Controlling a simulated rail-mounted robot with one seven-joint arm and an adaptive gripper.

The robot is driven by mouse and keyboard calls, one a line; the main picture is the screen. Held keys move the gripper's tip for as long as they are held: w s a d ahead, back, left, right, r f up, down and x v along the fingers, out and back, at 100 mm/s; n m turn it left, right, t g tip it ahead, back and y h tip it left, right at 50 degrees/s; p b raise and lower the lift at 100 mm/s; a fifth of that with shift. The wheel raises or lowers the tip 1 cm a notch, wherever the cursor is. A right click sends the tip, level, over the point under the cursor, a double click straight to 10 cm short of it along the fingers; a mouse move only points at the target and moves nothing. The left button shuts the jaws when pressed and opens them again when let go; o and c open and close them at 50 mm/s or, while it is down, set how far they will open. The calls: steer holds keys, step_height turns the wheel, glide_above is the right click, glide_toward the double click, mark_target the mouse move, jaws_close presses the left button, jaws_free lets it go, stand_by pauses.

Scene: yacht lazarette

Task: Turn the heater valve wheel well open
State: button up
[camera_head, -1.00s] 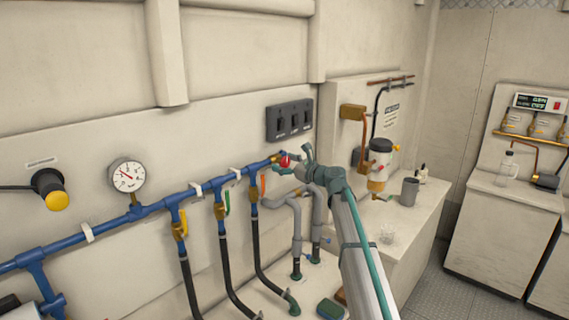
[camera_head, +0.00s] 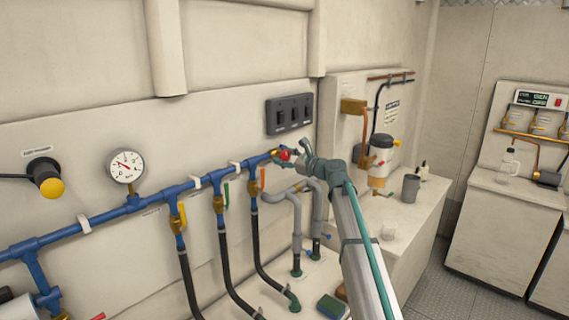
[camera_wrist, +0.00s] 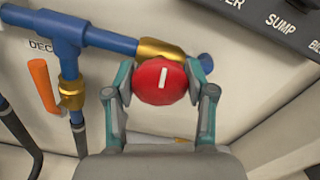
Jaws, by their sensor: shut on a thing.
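A red round valve wheel (camera_wrist: 159,81) with a white mark on its face sits at the brass fitting (camera_wrist: 160,50) near the right end of the blue pipe. In the wrist view the white mark stands almost upright. My gripper (camera_wrist: 160,88) is shut on the wheel, with one finger on its left side and one on its right. In the head view the red wheel (camera_head: 285,154) is small and partly covered by my gripper (camera_head: 290,156). No label naming this wheel is readable.
A dark switch panel (camera_head: 289,115) is on the wall just above. Brass valves with coloured levers and black hoses (camera_head: 223,250) hang from the blue pipe (camera_head: 110,212) to the left. A white pressure gauge (camera_head: 126,166) stands on the pipe. A grey mug (camera_head: 411,188) stands on the right counter.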

steer(key=n+b, duration=0.1)
steer(key=b, duration=0.1)
steer(key=n+b, duration=0.2)
steer(key=b, duration=0.1)
steer(key=n+b, duration=0.2)
steer(key=shift+f, duration=0.3)
steer(key=n+b, duration=0.1)
steer(key=b, duration=0.1)
steer(key=n+b, duration=0.1)
steer(key=n, duration=0.1)
steer(key=n+b, duration=0.1)
steer(key=b, duration=0.1)
steer(key=shift+r+n+b, duration=0.25)
steer(key=shift+n+b, duration=0.05)
steer(key=shift+n, duration=0.1)
steer(key=o, duration=1.2)
steer(key=shift+c, duration=0.2)
steer(key=v, duration=1.2)
